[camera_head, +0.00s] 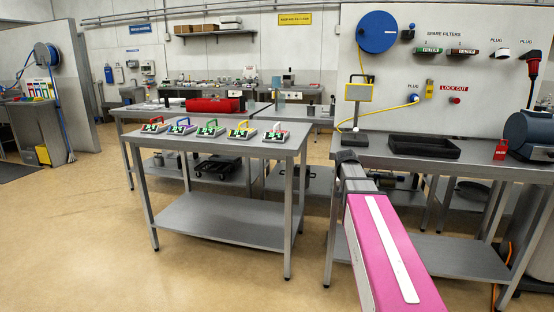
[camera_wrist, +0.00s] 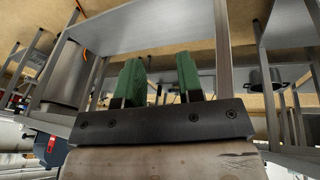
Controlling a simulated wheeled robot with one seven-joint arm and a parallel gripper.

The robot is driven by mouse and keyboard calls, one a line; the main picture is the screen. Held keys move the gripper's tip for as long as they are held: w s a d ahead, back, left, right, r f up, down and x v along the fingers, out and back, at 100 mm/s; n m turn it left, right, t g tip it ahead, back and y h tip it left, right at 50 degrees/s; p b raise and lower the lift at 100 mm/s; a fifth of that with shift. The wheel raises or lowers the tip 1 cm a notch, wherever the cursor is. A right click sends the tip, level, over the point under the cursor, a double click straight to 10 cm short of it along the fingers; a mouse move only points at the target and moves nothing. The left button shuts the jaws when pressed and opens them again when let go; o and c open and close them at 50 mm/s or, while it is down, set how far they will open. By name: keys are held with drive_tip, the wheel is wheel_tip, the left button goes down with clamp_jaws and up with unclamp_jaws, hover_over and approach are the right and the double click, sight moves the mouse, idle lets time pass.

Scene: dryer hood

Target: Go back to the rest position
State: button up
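My gripper shows in the wrist view (camera_wrist: 159,78) with its two green fingers apart and nothing between them. Its fingers face the undersides and legs of metal benches. In the head view my pink and grey arm reaches forward from the lower right, in front of the right bench (camera_head: 446,254). The fingers cannot be made out there.
A steel table (camera_head: 220,217) at centre carries several small coloured-handled units. The right bench holds a black tray (camera_head: 424,146), a yellow-framed device (camera_head: 358,93) and a dark blue cylindrical machine (camera_head: 530,135). Open floor (camera_head: 80,220) lies to the left.

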drive_tip(key=s+a+f+n+y, duration=0.1)
drive_tip(key=s+a+f, duration=0.3)
drive_tip(key=s+f, duration=0.3)
drive_tip(key=s+a+f+n+g+y, duration=0.1)
drive_tip(key=s+a+f+n, duration=0.1)
drive_tip(key=s+a+f, duration=0.2)
drive_tip(key=s+a+f+n+y, duration=0.1)
drive_tip(key=s+a+f+n, duration=0.1)
drive_tip(key=s+f, duration=0.7)
drive_tip(key=shift+s+a+f+g, duration=0.3)
drive_tip(key=shift+a+f+g, duration=0.1)
drive_tip(key=shift+a+f, duration=0.45)
idle(1.8)
